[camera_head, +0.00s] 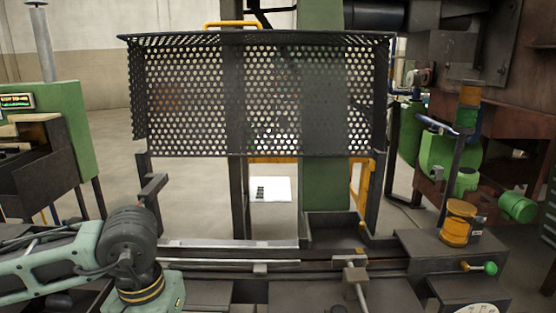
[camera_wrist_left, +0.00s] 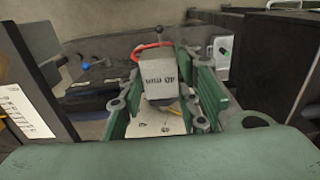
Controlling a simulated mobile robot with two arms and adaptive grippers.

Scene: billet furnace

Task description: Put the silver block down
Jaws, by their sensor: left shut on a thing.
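The silver block (camera_wrist_left: 160,73), a pale grey block with dark lettering on its face, is between the green fingers of my left gripper (camera_wrist_left: 163,88) in the left wrist view. The gripper is shut on it. A pale, marked surface (camera_wrist_left: 155,123) shows below the block, between the fingers; I cannot tell whether it is part of the block or a separate thing. In the head view my left arm comes in at the lower left, and its gripper and the block are out of sight. My right gripper is in neither view.
A perforated dark guard (camera_head: 260,95) stands over the machine bed (camera_head: 220,252) ahead. An amber lamp (camera_head: 458,222) and a green-knobbed lever (camera_head: 488,268) are at the right. The wrist view shows a red curved part (camera_wrist_left: 150,47) and a blue-knobbed lever (camera_wrist_left: 87,66) beyond the block.

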